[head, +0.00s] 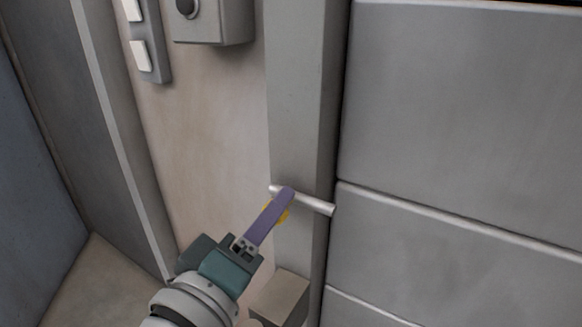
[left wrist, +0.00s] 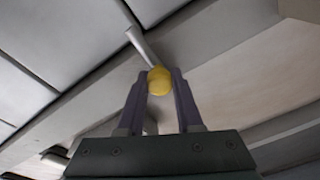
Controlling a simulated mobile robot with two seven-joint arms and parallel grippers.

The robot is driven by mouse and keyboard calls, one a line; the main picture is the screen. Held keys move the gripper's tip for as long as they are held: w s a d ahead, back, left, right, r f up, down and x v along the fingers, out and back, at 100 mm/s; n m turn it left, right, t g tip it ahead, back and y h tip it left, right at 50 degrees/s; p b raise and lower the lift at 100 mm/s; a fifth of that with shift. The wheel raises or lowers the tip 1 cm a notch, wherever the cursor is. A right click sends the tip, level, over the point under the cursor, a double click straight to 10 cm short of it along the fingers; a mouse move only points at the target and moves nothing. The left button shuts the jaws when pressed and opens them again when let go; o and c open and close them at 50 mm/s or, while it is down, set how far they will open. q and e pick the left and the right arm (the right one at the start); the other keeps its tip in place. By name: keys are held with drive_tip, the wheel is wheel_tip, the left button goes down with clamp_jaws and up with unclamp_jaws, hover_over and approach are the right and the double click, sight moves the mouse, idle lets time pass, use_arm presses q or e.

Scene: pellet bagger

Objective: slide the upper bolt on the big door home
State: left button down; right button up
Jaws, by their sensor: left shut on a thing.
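The bolt (head: 316,205) is a thin silver rod lying across the grey door post, with its right end at the edge of the big grey panelled door (head: 460,110). I cannot tell whether that end enters the door. The bolt's round yellow knob (head: 283,213) is mostly hidden behind a purple finger. My left gripper (head: 280,205) reaches up from below and is shut on the knob. In the left wrist view the knob (left wrist: 159,80) sits between both finger tips, with the rod (left wrist: 140,42) running up and left from it. My right gripper is not in view.
A grey box with a dark round knob (head: 187,6) and a plate with white switches (head: 141,52) are on the beige wall at upper left. A grey block (head: 281,297) stands out below the bolt, close to my left gripper.

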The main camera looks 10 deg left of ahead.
use_arm(q)
drive_tip(key=shift+d, duration=0.2)
drive_tip(key=c, duration=0.6)
unclamp_jaws()
drive_tip(key=shift+s, duration=0.1)
drive_tip(key=shift+o, duration=0.2)
drive_tip(key=v, duration=1)
drive_tip(key=shift+p, duration=0.35)
